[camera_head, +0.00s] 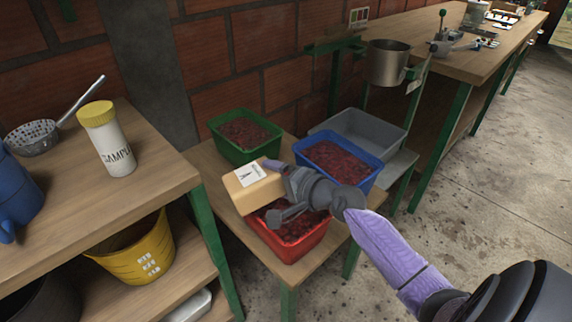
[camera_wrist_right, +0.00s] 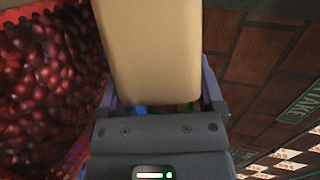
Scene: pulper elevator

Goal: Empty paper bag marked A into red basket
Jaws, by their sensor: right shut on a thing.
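The paper bag (camera_head: 253,190) is tan with a white label that carries a dark mark, too small to read surely. My right gripper (camera_head: 279,178) is shut on it and holds it tilted on its side over the red basket (camera_head: 285,251). In the right wrist view the tan bag (camera_wrist_right: 150,50) lies between the fingers (camera_wrist_right: 160,98). The red basket holds dark red cherries, seen at the left of that view. The bag's mouth is hidden, and I cannot tell whether anything is falling out. My left gripper is not in view.
A green basket (camera_head: 243,117) and a blue basket (camera_head: 375,172), both with red cherries, stand behind on the same low table. A grey tub (camera_head: 384,134) stands behind the blue one. At left, a shelf holds a yellow-capped bottle (camera_head: 111,145) and a yellow bucket (camera_head: 148,262) below.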

